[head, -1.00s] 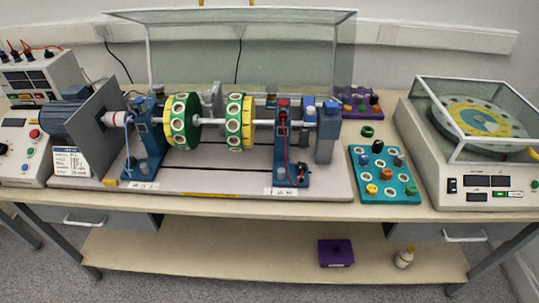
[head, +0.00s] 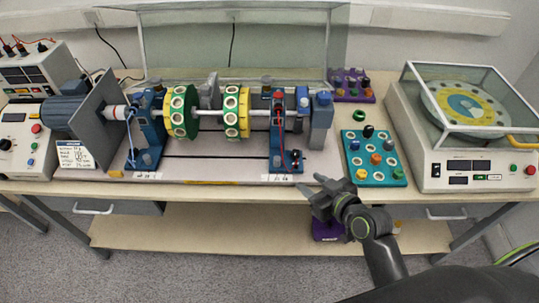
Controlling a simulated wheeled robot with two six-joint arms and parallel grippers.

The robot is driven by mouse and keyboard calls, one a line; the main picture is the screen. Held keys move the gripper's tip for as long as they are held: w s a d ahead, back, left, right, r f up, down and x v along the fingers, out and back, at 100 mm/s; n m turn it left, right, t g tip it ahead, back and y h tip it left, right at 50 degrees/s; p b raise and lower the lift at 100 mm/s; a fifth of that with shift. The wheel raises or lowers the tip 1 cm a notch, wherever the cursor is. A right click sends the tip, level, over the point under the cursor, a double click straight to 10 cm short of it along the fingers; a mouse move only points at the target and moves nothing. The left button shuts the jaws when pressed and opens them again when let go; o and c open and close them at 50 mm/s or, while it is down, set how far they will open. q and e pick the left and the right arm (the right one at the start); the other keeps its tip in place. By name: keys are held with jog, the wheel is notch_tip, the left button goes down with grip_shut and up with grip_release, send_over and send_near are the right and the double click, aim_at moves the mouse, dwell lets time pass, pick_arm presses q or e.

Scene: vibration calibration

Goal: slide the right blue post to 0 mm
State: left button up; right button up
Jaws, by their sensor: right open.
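The right blue post (head: 275,133) stands upright on the rig's base plate (head: 215,167), at the right end of the shaft, with a red-topped part and a thin red cable on it. The left blue post (head: 146,128) stands near the motor. Two green and yellow discs sit on the shaft between the posts. My right gripper (head: 312,187) is open and empty, in front of the table's front edge, below and right of the right post's foot and apart from it. My left gripper is not in view. Scale marks for the post are too small to read.
A teal tray (head: 350,179) with coloured knobs lies right of the rig. A purple tray (head: 353,98) is behind it. A balancing machine (head: 470,180) with a clear cover stands at far right. A clear shield (head: 290,45) rises behind the rig. A purple box (head: 325,232) is on the lower shelf.

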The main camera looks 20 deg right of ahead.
aim_at(279, 161)
jog(key=p+x, duration=0.1)
jog(key=x, duration=1.6)
jog(key=shift+w+p, duration=0.25)
jog(key=shift+p, duration=0.1)
grip_shut()
